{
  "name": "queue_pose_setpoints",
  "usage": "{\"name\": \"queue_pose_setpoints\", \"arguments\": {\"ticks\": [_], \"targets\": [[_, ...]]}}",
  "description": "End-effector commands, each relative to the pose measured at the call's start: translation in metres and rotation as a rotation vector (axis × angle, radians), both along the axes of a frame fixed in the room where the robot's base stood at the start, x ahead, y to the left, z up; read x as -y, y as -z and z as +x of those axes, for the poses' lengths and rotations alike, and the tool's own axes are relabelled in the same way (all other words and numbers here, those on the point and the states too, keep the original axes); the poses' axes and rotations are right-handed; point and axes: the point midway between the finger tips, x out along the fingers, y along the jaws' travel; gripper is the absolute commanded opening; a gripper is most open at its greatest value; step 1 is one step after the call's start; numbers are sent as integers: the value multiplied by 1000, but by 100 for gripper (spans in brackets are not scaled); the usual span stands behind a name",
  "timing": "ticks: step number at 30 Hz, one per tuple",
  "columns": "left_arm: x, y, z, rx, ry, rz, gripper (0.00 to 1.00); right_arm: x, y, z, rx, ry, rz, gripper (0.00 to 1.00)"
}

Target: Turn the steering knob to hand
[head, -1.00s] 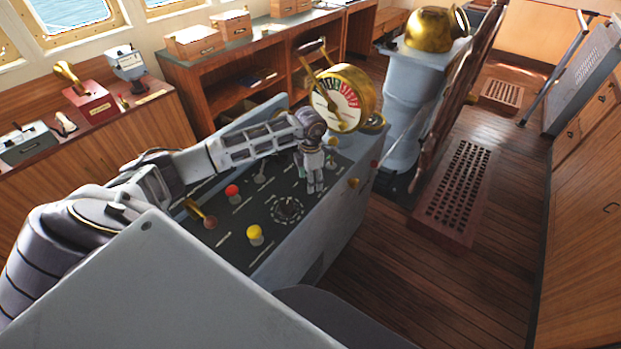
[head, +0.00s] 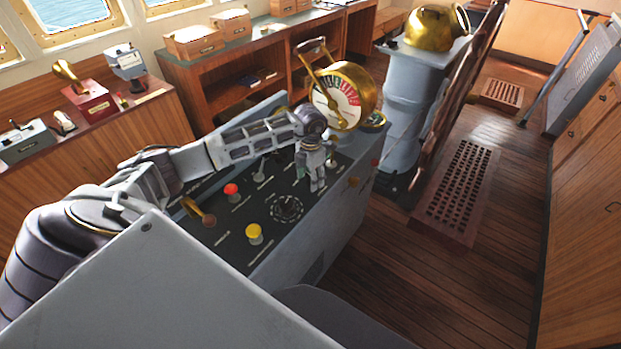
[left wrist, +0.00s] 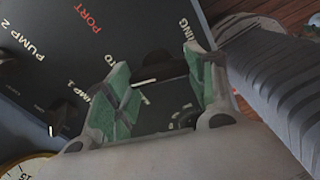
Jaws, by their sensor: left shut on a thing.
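My left gripper (head: 317,183) points down onto the right part of the sloped console panel (head: 262,222), just in front of the brass telegraph. It is shut on the steering knob. In the left wrist view its two green-padded fingers (left wrist: 165,92) stand on either side of the dark knob (left wrist: 158,75), which has a short white line on it. I cannot tell exactly which mark the knob points to. My right gripper is not in view.
The brass telegraph (head: 345,97) stands close behind the gripper. A red knob (head: 231,189), a yellow knob (head: 254,232), a brass-coloured lever (head: 198,212) and a round dial (head: 287,208) are on the panel to the left.

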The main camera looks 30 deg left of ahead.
Motion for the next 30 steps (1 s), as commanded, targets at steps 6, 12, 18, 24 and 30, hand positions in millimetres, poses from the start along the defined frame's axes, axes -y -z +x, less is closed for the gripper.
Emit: {"name": "queue_pose_setpoints", "arguments": {"ticks": [6,12,18,24,30], "targets": [[0,1,0,2,-154,2,31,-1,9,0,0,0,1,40],[1,1,0,1,-301,1,31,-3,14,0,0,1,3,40],[1,1,0,2,-448,2,31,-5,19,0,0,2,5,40],[2,1,1,3,-591,1,31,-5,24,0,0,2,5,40],[2,0,0,2,-708,2,31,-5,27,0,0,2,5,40]]}}
